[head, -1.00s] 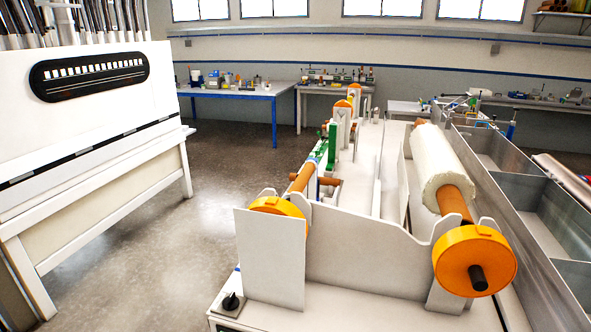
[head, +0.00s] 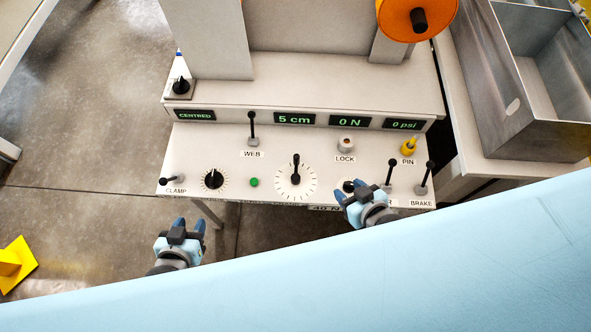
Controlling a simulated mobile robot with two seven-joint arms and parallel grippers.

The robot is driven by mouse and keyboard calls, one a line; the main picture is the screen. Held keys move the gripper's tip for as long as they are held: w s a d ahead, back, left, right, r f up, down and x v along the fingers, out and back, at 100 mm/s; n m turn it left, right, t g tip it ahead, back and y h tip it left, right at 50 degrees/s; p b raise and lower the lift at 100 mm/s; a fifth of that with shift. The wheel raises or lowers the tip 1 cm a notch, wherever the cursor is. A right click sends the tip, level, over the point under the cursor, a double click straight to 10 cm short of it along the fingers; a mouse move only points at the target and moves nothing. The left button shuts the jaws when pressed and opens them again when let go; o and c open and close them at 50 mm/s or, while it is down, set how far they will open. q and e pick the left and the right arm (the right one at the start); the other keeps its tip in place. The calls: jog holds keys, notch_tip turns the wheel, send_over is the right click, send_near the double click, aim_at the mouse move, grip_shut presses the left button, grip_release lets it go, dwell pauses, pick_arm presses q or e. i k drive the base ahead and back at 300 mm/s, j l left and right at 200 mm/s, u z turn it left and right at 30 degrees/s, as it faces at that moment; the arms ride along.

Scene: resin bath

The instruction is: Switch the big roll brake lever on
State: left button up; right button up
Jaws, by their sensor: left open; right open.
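The brake lever (head: 426,176) is a short black stick with a ball knob at the right end of the white control panel (head: 225,150), above the BRAKE label (head: 421,203). It tilts up and slightly right. My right gripper (head: 350,192) is open and empty, left of the brake lever and apart from it, beside a dark knob that it partly covers. My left gripper (head: 188,224) is open and empty, in front of the panel's left part. The orange disc (head: 440,14) of the big roll is cut off at the top; the roll itself is out of view.
A similar black lever (head: 391,172) stands close left of the brake lever; its label is partly hidden. The panel also has a WEB lever (head: 252,126), dials, a LOCK button (head: 346,145), a yellow PIN (head: 409,146) and a CLAMP lever (head: 168,181). A metal trough (head: 560,130) is at right.

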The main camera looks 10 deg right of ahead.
aim_at(430, 164)
jog(key=l+z, duration=0.1)
jog(key=z, duration=0.4)
jog(key=k+l+z, duration=0.1)
jog(key=z, duration=0.4)
jog(key=l+z, duration=0.15)
jog(key=z, duration=0.35)
jog(key=i+l+z, duration=0.15)
jog(key=i+l, duration=0.2)
jog(key=i, duration=0.15)
